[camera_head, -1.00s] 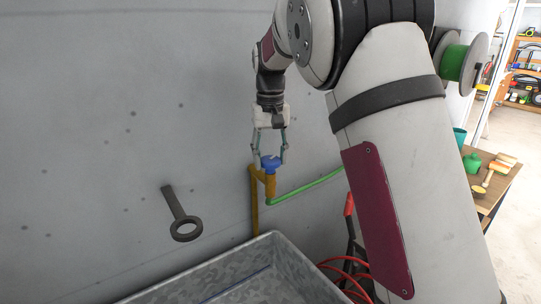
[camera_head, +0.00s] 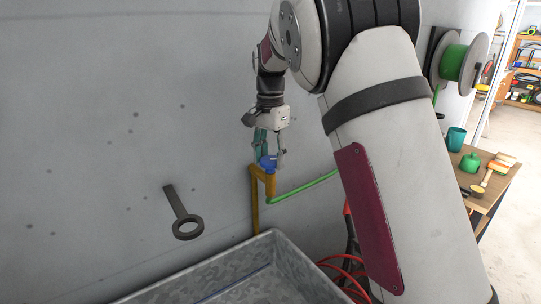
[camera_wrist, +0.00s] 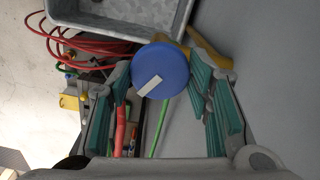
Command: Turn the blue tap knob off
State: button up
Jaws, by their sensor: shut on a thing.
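The blue tap knob (camera_head: 267,162) sits on top of the yellow-brown tap (camera_head: 270,184) at the wall. In the wrist view the blue knob (camera_wrist: 160,70) is a round disc with a white bar mark, which lies slanted. My gripper (camera_head: 268,157) points down over the tap and is shut on the knob, with a teal-padded finger on each side. The fingers also show in the wrist view (camera_wrist: 163,85). A green hose (camera_head: 305,187) runs from the tap to the right. The tap's inside cannot be seen.
A galvanized metal trough (camera_head: 235,270) stands below the tap. A dark ring-ended bracket (camera_head: 186,228) is on the wall to the left. Red hose (camera_head: 345,272) lies right of the trough. A wooden table (camera_head: 490,200) with small items and a green reel (camera_head: 453,62) are farther right.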

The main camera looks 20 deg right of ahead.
aim_at(271, 159)
jog(key=m, duration=0.6)
jog(key=shift+m+p, duration=0.3)
jog(key=m, duration=0.5)
dwell(0.4)
jog(key=o, duration=1.1)
jog(key=shift+o, duration=0.2)
jog(key=shift+r, duration=0.15)
notch_tip(271, 159, up, 12)
